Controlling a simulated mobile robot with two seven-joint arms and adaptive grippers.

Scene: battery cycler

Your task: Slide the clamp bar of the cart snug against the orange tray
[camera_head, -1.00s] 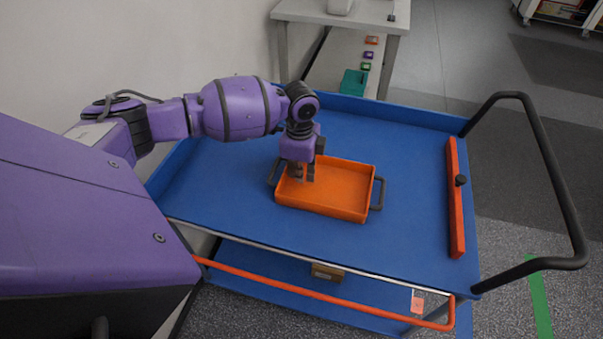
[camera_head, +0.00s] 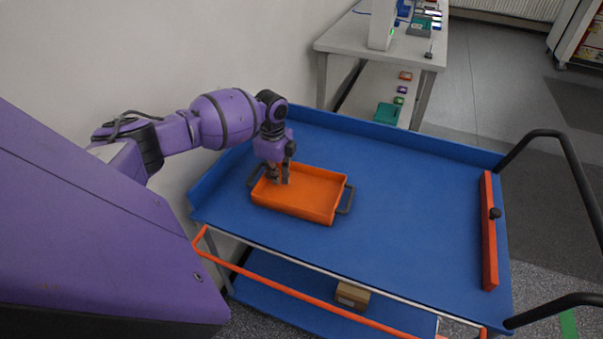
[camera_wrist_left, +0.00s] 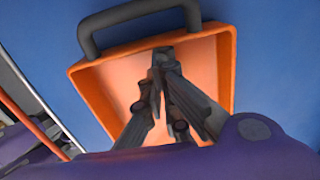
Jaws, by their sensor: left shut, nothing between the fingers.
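The orange tray (camera_head: 314,200) sits on the left part of the blue cart top, with a dark handle at each end. The clamp bar (camera_head: 489,240), a long red-orange bar with a black knob (camera_head: 494,213), lies along the cart's right side. A wide stretch of blue deck separates it from the tray. My left gripper (camera_head: 279,180) is shut and empty, pointing down inside the tray near its left end. The left wrist view also shows the gripper (camera_wrist_left: 160,75) in front of the tray (camera_wrist_left: 228,75) and a tray handle. My right gripper is not in view.
The blue cart top (camera_head: 400,190) is clear between tray and bar. A black push handle (camera_head: 575,165) rises at the right. A brown box (camera_head: 352,295) lies on the lower shelf. A grey table (camera_head: 370,40) stands behind the cart.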

